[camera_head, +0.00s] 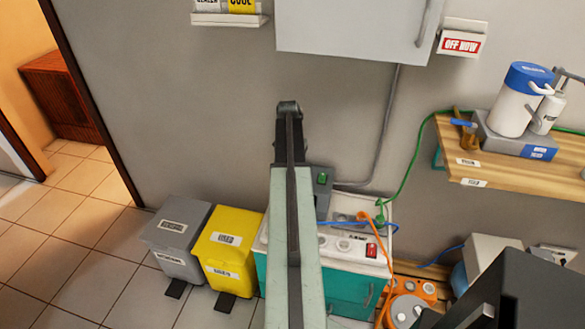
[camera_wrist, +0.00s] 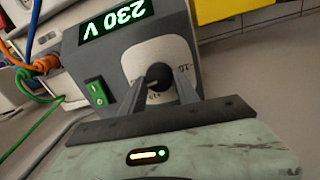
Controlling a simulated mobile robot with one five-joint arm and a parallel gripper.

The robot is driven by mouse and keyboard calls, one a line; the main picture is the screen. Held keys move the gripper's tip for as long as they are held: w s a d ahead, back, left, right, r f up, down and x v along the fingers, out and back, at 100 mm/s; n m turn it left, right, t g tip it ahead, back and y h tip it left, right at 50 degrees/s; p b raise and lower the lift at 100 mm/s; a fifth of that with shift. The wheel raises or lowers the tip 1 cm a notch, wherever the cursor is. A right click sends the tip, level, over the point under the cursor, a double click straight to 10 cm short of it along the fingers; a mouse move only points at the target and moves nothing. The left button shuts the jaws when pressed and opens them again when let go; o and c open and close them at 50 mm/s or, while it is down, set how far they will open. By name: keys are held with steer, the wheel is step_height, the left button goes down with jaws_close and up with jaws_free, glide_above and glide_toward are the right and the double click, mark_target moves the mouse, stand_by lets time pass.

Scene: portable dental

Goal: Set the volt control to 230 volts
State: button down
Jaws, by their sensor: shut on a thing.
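The volt control is a black round knob (camera_wrist: 158,77) on a pale dial plate (camera_wrist: 146,56) of a grey box (camera_wrist: 190,45) in the wrist view. My gripper (camera_wrist: 160,82) is shut on the knob, one finger on each side. The green display (camera_wrist: 116,18) on the box reads 230 V, upside down in this view. A lit green switch (camera_wrist: 96,92) sits beside the dial. In the head view the grey box (camera_head: 324,174) stands on the white-topped cabinet (camera_head: 345,243), partly hidden by my arm, which also hides the knob and the fingers.
Orange and green plugs and cables (camera_wrist: 42,65) lie beside the box. In the head view, a yellow bin (camera_head: 230,245) and a grey bin (camera_head: 178,232) stand left of the cabinet. A wooden shelf (camera_head: 495,160) is at right, and a wall cabinet (camera_head: 350,25) is above.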

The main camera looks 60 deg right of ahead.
steer(key=shift+w+d+m, duration=0.1)
steer(key=shift+m, duration=0.4)
steer(key=c, duration=0.9)
jaws_free()
steer(key=shift+r, duration=0.1)
steer(key=r+p, duration=0.8)
steer(key=shift+w, duration=0.2)
steer(key=shift+f, duration=0.2)
steer(key=shift+w, duration=0.1)
